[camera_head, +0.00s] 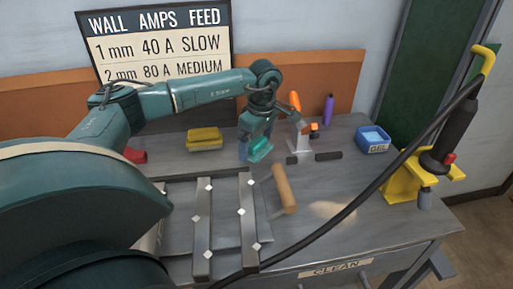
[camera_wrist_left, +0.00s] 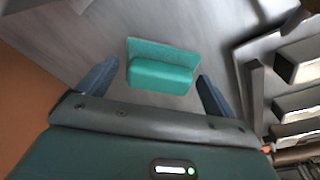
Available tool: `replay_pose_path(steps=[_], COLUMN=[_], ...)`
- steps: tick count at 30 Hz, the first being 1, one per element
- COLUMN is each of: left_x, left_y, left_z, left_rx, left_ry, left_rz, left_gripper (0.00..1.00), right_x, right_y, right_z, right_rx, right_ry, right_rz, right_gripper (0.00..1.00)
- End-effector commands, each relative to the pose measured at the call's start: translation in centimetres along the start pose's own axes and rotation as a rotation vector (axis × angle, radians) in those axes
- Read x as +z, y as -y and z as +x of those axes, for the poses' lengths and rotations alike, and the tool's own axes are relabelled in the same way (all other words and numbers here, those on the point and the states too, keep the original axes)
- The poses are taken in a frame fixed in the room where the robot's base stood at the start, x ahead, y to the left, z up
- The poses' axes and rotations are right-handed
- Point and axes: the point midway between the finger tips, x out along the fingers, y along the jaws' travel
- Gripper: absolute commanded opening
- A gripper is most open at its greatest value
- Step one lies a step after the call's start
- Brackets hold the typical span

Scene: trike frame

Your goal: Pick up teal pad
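The teal pad (camera_head: 259,149) is at the back middle of the grey bench, just under my left gripper. In the left wrist view the teal pad (camera_wrist_left: 161,68) lies between and a little beyond the two fingertips. My left gripper (camera_head: 256,143) points down over the pad. In the left wrist view its fingers (camera_wrist_left: 155,82) are spread wide, one on each side of the pad, with gaps on both sides. The pad's contact with the bench is partly hidden in the head view. My right gripper is not in view.
Yellow pads (camera_head: 204,138) lie to the left. A stand with an orange-topped tool (camera_head: 299,127), a purple bottle (camera_head: 329,109) and a blue gel tub (camera_head: 373,140) are to the right. Metal bars (camera_head: 203,230), a wooden-handled brush (camera_head: 284,188) and a black cable (camera_head: 355,205) lie nearer.

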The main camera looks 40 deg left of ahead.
Motion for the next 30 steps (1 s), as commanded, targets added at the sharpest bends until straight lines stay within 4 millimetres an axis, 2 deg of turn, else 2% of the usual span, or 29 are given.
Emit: replay_pose_path(steps=[1, 15, 20, 23, 30], left_x=[0.0, 0.0, 0.0, -0.1, -0.6], left_y=[0.0, 0.0, 0.0, -0.1, -0.1], left_z=[0.0, -0.1, -0.1, -0.9, -5.5], left_rx=[0.0, 0.001, 0.001, 0.004, 0.005], left_ry=[0.0, 0.001, 0.001, 0.002, 0.001], left_rz=[0.0, 0.0, 0.0, -0.001, -0.001], left_gripper=[0.88, 0.5, 0.5, 0.5, 0.5], right_x=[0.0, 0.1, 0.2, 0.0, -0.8], right_y=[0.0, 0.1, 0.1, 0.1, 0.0], right_z=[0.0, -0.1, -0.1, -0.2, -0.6], right_rx=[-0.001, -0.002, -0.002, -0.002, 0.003], right_ry=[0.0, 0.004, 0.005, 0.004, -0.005], right_rz=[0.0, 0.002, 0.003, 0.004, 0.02], right_gripper=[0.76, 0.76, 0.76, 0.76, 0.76])
